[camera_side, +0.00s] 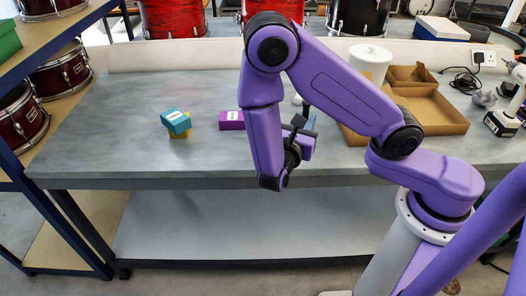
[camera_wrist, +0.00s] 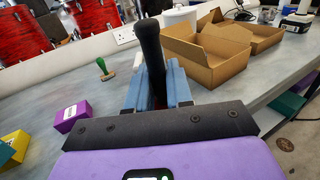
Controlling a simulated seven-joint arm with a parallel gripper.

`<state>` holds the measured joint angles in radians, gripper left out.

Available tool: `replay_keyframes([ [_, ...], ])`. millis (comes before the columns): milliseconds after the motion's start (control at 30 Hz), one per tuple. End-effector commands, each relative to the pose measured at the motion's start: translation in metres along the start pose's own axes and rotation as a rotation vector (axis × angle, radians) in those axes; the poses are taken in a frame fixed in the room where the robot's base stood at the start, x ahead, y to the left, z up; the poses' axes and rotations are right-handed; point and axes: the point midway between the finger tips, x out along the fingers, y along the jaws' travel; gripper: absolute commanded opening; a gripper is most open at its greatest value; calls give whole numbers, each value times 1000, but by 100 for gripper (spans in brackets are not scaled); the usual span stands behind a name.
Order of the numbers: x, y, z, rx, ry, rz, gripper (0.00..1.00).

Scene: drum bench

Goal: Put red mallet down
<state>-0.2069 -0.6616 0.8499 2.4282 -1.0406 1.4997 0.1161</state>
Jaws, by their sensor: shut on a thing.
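My gripper (camera_wrist: 157,88) is shut on a black, rounded handle (camera_wrist: 150,45) in the wrist view, which I take to be the mallet's. The handle stands up between the two blue-grey fingers. In the side view my gripper (camera_side: 307,136) is above the front part of the grey bench (camera_side: 120,105), largely hidden behind my arm. A dark upright piece, likely the same handle (camera_side: 306,107), shows beside the arm. I cannot tell whether the mallet touches the bench.
A purple block (camera_side: 231,120) and a teal block (camera_side: 175,121) on a yellow one (camera_side: 185,131) lie left of my gripper. A green-handled object (camera_wrist: 103,70) stands behind. An open cardboard box (camera_side: 432,112) and white canister (camera_side: 371,62) are right. The bench's left is clear.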

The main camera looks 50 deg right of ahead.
Motion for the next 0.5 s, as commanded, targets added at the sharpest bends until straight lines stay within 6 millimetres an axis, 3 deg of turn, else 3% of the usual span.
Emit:
replay_keyframes([
  [167, 4, 10, -7, 3, -2, -25, 0],
  [500, 25, 76, -38, 3, -3, -23, 0],
])
